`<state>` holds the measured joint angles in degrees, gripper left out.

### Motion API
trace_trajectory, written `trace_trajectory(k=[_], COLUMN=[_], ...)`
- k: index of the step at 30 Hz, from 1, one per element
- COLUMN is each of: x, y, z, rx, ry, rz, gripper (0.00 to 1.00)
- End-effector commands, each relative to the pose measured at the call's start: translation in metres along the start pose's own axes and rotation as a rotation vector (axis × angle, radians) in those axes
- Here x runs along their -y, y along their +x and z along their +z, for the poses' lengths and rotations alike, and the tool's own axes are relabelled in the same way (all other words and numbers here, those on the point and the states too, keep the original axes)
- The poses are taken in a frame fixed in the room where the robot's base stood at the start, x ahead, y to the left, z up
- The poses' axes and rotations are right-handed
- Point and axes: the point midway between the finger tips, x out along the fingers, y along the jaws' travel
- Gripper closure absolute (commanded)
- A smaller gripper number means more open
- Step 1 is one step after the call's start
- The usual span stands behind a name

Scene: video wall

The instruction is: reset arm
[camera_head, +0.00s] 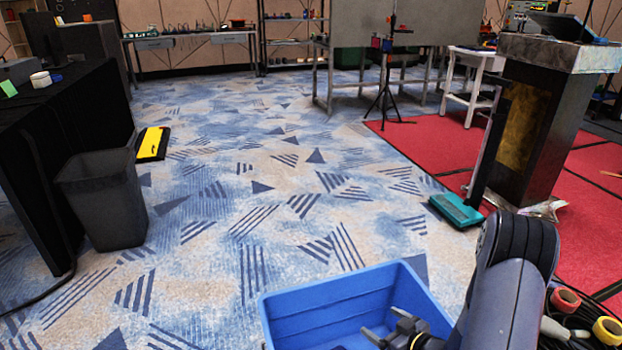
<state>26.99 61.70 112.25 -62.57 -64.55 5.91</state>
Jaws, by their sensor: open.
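My arm (505,275) comes up from the bottom right and bends down toward the front. My gripper (385,328) is low in the picture, over or inside the near part of a blue bin (335,294). Its two grey fingertips are apart, and I see nothing between them. The bottom of the picture cuts off the gripper's lower part and the bin's near side. What lies in the bin is mostly hidden.
A black waste bin (103,200) stands left beside a black-draped table (60,120). A yellow-and-black object (152,144) lies on the floor. A teal floor tool (456,210) and lectern (535,115) stand right. Tape rolls (565,299) lie near my arm. The patterned carpet ahead is clear.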

Motion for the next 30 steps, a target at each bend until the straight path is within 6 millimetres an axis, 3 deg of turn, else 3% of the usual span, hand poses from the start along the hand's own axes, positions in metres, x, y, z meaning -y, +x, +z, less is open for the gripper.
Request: trace_trajectory(k=[1,10,23,30], x=[-0.001,-0.001,-0.001,-0.001], y=[-0.008,-0.015,-0.015,-0.007], z=[-0.014,-0.031,-0.03,-0.011], rx=[-0.001,0.0,-0.001,0.0], ry=[0.0,0.0,0.0,0.001], rz=[0.004,0.003,0.003,0.002], gripper=[0.13,0.13,0.13,0.13])
